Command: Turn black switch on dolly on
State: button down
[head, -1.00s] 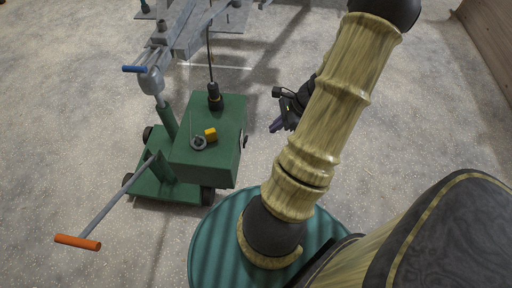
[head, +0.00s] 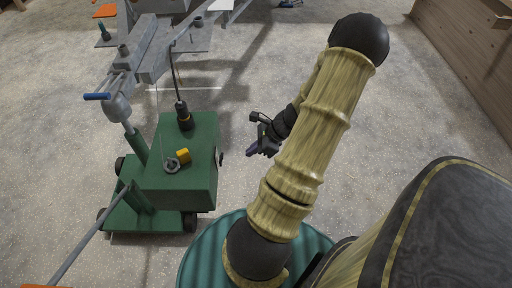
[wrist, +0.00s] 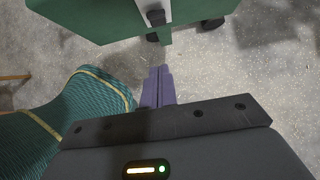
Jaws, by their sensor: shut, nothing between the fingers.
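The green dolly (head: 165,190) stands on the floor left of my arm in the head view. A small black switch (wrist: 155,17) sits on a pale plate on the dolly's green box, at the top of the wrist view. It shows as a small dark bump on the box's right side (head: 221,159) in the head view; its on or off position is unclear. My gripper (head: 249,153) is right of the box, apart from it. In the wrist view its purple fingers (wrist: 158,72) are together and empty, pointing toward the box, below the switch.
A yellow block (head: 183,156) and a black cable plug (head: 184,115) are on the box top. A grey handle bar (head: 88,237) slants down left from the dolly. A wooden wall (head: 470,60) is at the right. The speckled floor between gripper and wall is clear.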

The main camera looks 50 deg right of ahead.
aim_at(222, 159)
jog(key=w+a+f+b, duration=0.2)
jog(key=w+a, duration=0.2)
jog(key=w, duration=0.1)
jog(key=shift+w+a+f, duration=0.15)
jog(key=shift+a+f, duration=0.15)
